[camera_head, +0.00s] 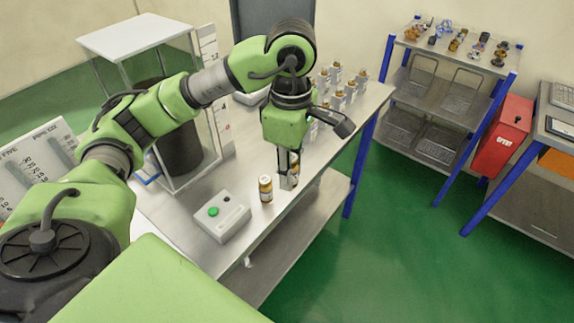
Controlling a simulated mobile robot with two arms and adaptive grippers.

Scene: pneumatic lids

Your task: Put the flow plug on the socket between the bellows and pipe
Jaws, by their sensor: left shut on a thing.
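My left gripper (289,183) points down above the front right part of the steel table. It is shut on a small amber thing, mostly hidden by the fingers; I cannot tell if this is the flow plug. A small amber bottle (266,189) with a pale label stands upright just left of the fingers. A dark ribbed cylinder (170,130), perhaps the bellows, stands inside a clear-sided frame at the left. The socket and pipe cannot be made out. My right gripper is not in view.
A grey box with a green button (222,216) sits at the table's near edge. Several small bottles (337,90) stand at the table's back. A shelf rack (470,65) with small parts and trays stands at the right, beside a red box (503,135). Green floor lies between.

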